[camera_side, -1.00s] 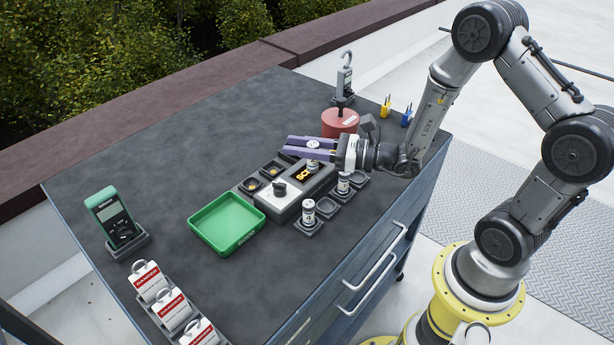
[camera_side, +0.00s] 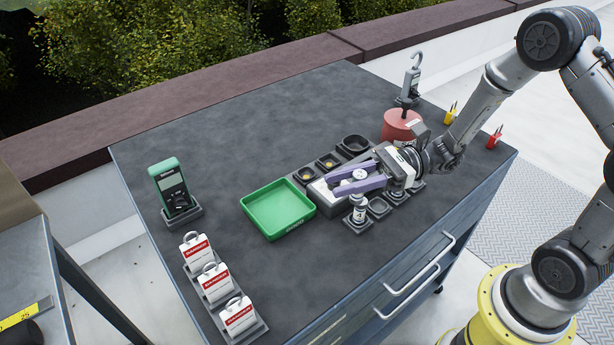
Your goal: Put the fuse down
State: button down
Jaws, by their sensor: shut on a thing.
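My gripper (camera_side: 352,184), with two purple fingers, is low over the grey-and-white tester block (camera_side: 322,194) in the middle of the bench. It is shut on a small silver-and-white fuse (camera_side: 360,173), whose top shows between the fingers. The fuse's lower end is hidden, so I cannot tell whether it touches the block. Another fuse (camera_side: 359,212) stands upright in a dark square holder just in front of the fingers. The fingers hide most of the block's top, including its knob and display.
A green tray (camera_side: 278,232) lies left of the block. Small dark cups (camera_side: 304,176) stand behind it, and a red canister (camera_side: 402,122) behind my gripper. A green meter (camera_side: 171,187) and red-and-white danger tags (camera_side: 209,280) stand at left. The bench's back left is clear.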

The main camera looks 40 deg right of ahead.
jog(key=s+a+f+n+g, duration=0.2)
jog(key=s+n+g, duration=0.4)
jog(key=s+g, duration=0.25)
jog(key=s+d+f+n+g+h, duration=0.3)
jog(key=s+d+n+g+h, duration=0.4)
jog(key=s+n+g+h, duration=0.55)
jog(key=w+d+r+n+t+h, duration=0.1)
jog(key=w+d+n+h, duration=0.35)
jog(key=d+h, duration=0.3)
jog(key=w+d+r+n+t+h, duration=0.1)
jog(key=w+d+n+h, duration=0.2)
jog(key=d+n+h, duration=0.5)
jog(key=w+r+n+t+h, duration=0.35)
jog(key=w+t+h, duration=0.25)
jog(key=w, duration=0.2)
jog(key=w+a+r+n+t, duration=0.4)
jog(key=w+a+n+t, duration=0.3)
jog(key=w+a+t, duration=0.35)
jog(key=shift+t+h, duration=0.35)
jog(key=shift+h, duration=0.05)
jog(key=shift+w+a+f, duration=0.35)
jog(key=shift+w+f, duration=1.75)
jog(key=shift+w, duration=0.05)
jog(key=shift+w+a+f, duration=0.35)
jog(key=shift+w+f, duration=1.75)
jog(key=shift+w, duration=0.05)
jog(key=shift+w+a+f, duration=0.35)
jog(key=shift+w+f, duration=1.75)
jog(key=shift+w, duration=0.05)
